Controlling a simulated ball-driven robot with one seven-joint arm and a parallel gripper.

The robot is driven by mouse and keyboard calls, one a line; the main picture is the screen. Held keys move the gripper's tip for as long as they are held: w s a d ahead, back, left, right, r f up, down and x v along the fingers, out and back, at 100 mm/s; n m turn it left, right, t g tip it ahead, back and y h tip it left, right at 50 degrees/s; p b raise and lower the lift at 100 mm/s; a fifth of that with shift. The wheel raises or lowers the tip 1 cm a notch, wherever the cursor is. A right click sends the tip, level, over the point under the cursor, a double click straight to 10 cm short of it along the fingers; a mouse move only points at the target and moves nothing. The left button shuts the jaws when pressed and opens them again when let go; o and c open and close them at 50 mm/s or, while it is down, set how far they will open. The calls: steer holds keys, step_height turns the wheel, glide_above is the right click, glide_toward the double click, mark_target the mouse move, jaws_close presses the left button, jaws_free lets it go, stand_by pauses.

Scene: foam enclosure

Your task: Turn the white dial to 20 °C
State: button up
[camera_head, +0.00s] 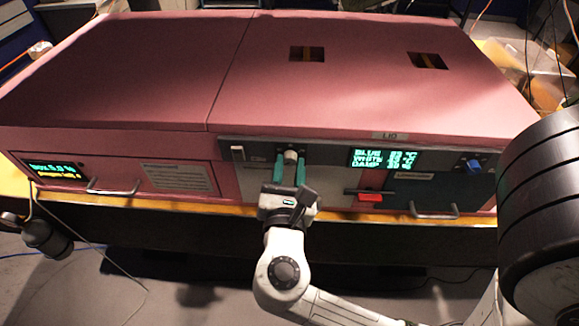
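The white dial (291,156) sits on the front panel of the pink foam enclosure, left of the display. My gripper (290,170) is in front of it, with one green finger on each side of the dial. The fingers are apart. Whether they touch the dial cannot be told from this view. The display (383,158) shows lines in cyan text that seem to read BLUE, WHITE and DAMP with °C values; the digits are too small to read surely.
A blue dial (473,166) is at the panel's right. A red handle (369,196) sticks out below the display. Metal drawer handles (434,211) and (113,188) stick out along the front. A second small display (55,170) is at the far left.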

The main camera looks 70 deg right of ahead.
steer(key=o, duration=0.4)
steer(key=shift+r, duration=0.1)
steer(key=shift+a, duration=0.1)
steer(key=b+v, duration=0.2)
steer(key=v, duration=0.8)
steer(key=shift+a, duration=0.3)
steer(key=shift+s, duration=0.15)
steer(key=d+f+m+g+y+b, duration=0.1)
steer(key=d+f+m+y, duration=0.1)
steer(key=f+m, duration=0.15)
steer(key=d+f+m+g+y, duration=0.1)
steer(key=d+f+m+y, duration=0.15)
steer(key=f, duration=0.25)
steer(key=s+a+f+m+g+y+b, duration=0.1)
steer(key=a+f+m+y, duration=0.1)
steer(key=f+m+y, duration=0.4)
steer(key=s+a+f+m+g+y+b, duration=0.1)
steer(key=f+m+y, duration=0.5)
steer(key=f, duration=0.6)
steer(key=s+m+g, duration=0.1)
steer(key=m, duration=0.1)
steer(key=shift+s+a+f+m, duration=0.3)
steer(key=shift+a, duration=0.05)
